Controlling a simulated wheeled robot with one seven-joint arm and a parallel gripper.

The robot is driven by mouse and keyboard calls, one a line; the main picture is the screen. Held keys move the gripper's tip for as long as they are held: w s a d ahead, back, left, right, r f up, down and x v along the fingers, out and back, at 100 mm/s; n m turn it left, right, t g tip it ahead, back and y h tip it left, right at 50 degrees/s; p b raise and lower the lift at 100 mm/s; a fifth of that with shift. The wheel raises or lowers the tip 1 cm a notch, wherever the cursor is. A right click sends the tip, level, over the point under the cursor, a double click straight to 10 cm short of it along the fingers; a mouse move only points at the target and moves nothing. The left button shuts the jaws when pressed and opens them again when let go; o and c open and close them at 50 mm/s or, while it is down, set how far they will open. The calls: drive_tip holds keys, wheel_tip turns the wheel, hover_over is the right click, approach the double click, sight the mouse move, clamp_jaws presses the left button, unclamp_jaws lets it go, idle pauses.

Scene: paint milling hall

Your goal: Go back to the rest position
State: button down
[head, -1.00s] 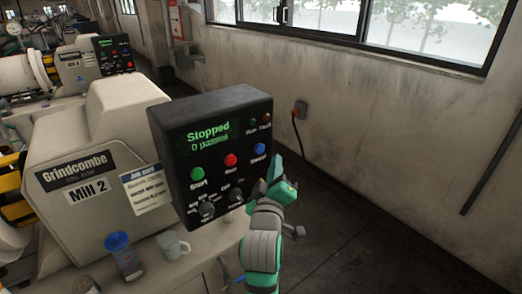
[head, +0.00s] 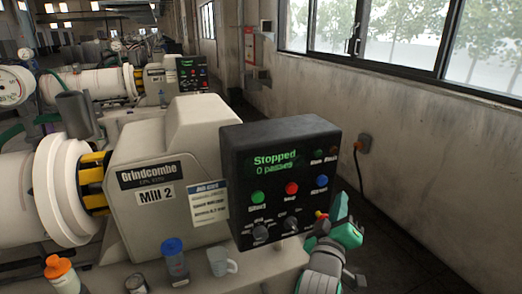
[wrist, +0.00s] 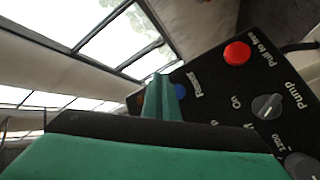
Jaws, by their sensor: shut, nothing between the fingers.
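My gripper (head: 338,212) is at the lower right of the control panel in the head view, in front of its lower right corner. Its green fingers are shut with nothing between them; they also show in the wrist view (wrist: 160,98). The black control panel (head: 232,165) reads "Stopped, 0 passes". It has green, red and blue buttons and knobs below. In the wrist view the panel fills the right side, with a red button (wrist: 237,53) marked "Pull to" and a "Pump" knob (wrist: 267,106). The blue Reset button is partly hidden behind the finger.
Mill 2 (head: 160,150) stands left of the panel. A wall with windows (head: 400,120) runs along the right, and floor shows between.

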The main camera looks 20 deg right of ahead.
drive_tip(key=s+a+f+t+y, duration=0.1)
drive_tip(key=s+a+f+y, duration=0.25)
drive_tip(key=a+f, duration=0.8)
drive_tip(key=s+a+f+t+y, duration=0.1)
drive_tip(key=s+a+f+y, duration=0.25)
drive_tip(key=a+f, duration=0.8)
drive_tip(key=s+a+f+y, duration=0.1)
drive_tip(key=s+a+f, duration=0.35)
drive_tip(key=s, duration=0.25)
drive_tip(key=s+a+f+y, duration=0.2)
drive_tip(key=s+a+f, duration=0.1)
drive_tip(key=s+f, duration=0.25)
drive_tip(key=s+a+y, duration=0.1)
drive_tip(key=s+a, duration=0.1)
drive_tip(key=s, duration=0.6)
drive_tip(key=s+a+r+m+y, duration=0.1)
drive_tip(key=s+a, duration=0.2)
drive_tip(key=s, duration=0.4)
drive_tip(key=shift+s+a+m+g, duration=0.25)
drive_tip(key=shift+s+m+g, duration=0.05)
drive_tip(key=shift+s+g, duration=0.1)
